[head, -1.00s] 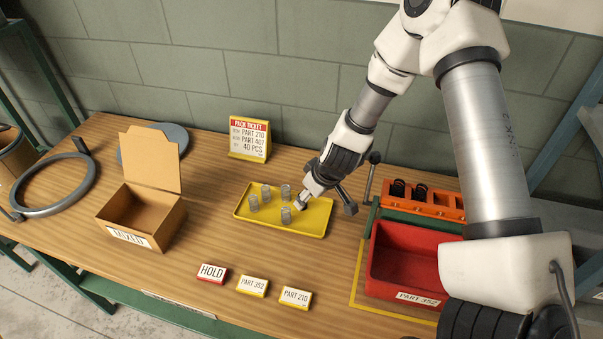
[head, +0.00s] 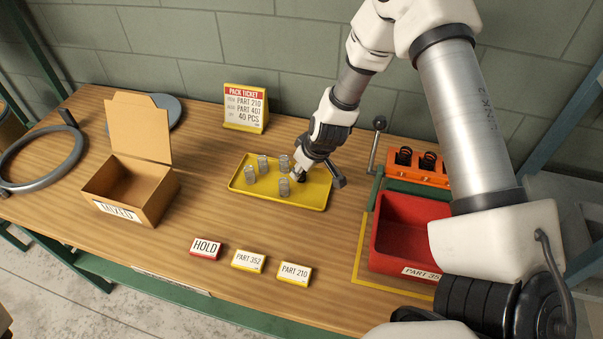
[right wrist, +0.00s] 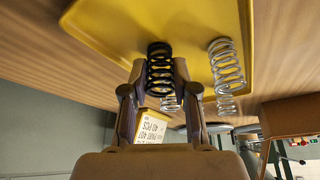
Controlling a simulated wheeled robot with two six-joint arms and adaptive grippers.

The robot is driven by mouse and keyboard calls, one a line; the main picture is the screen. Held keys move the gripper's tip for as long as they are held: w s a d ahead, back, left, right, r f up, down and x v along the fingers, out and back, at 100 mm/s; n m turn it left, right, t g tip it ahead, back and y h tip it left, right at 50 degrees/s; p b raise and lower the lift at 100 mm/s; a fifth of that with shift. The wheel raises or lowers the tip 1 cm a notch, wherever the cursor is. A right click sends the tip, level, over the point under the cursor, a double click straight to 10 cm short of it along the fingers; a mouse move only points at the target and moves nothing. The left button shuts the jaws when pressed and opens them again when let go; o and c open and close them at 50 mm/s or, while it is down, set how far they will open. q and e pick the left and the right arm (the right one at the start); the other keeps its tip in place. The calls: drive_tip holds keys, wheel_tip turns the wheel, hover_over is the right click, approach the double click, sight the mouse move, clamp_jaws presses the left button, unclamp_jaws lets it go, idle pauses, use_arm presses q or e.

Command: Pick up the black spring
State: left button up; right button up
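The black spring (right wrist: 160,68) is between the two fingers of my right gripper (right wrist: 159,76) in the right wrist view. The fingers lie against its sides with no clear gap. Its far end is over the yellow tray (right wrist: 105,25); I cannot tell whether it touches the tray. In the head view my right gripper (head: 301,174) is low over the tray (head: 310,199), just right of a silver spring (head: 284,187); there the black spring is mostly hidden. In the right wrist view a silver spring (right wrist: 226,72) stands to one side. My left gripper is not in view.
Several silver springs stand on the tray's left part. An open cardboard box (head: 150,195) stands left. A red bin (head: 400,243) and an orange rack (head: 433,175) with black springs stand right. A lever (head: 376,145) rises close behind my gripper. Small signs (head: 248,260) stand in front.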

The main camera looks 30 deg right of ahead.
clamp_jaws()
drive_tip(key=shift+f, duration=0.15)
